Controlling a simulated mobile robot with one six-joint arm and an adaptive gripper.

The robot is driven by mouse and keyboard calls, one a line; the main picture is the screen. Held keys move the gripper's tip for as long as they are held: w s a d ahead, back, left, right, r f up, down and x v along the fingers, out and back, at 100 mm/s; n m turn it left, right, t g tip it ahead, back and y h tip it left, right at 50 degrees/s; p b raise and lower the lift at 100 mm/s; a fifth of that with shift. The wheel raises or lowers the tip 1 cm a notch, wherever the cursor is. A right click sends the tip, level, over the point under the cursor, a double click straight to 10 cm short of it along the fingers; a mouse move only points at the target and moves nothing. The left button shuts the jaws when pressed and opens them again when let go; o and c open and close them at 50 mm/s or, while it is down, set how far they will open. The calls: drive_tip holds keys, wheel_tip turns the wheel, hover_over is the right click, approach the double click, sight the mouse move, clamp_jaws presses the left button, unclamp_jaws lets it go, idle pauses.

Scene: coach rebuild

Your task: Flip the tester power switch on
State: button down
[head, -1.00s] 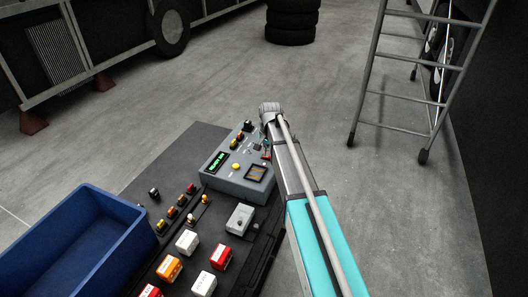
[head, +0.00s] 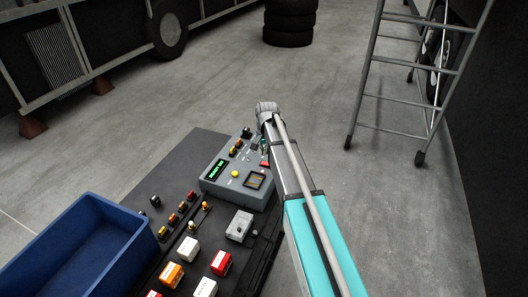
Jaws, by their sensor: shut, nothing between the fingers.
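The tester (head: 223,188) is a grey box with a sloped top at the far right of the dark work surface. It has a lit green display (head: 214,169), a yellow round button (head: 235,173), a small dark-framed meter (head: 255,180) and several coloured posts along its back. A red part (head: 264,164) shows at its right edge, next to my arm. I cannot tell which part is the power switch. My arm reaches up along the tester's right side, and its wrist end is beyond the tester's back right corner. My gripper's fingers are hidden behind the arm.
A blue bin (head: 128,214) stands at the left. Several white, red and orange blocks (head: 172,273), a grey box with a knob (head: 240,224) and small coloured posts are in front of the tester. A ladder (head: 368,95) and stacked tyres (head: 290,22) stand on the floor behind.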

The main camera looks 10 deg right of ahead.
wheel_tip(320, 180, up, 10)
drive_tip(key=a+p, duration=0.1)
drive_tip(key=p, duration=0.8)
drive_tip(key=shift+w+f, duration=0.15)
drive_tip(key=shift+w, duration=0.2)
drive_tip(key=shift+a, duration=0.1)
drive_tip(key=shift+s, duration=0.1)
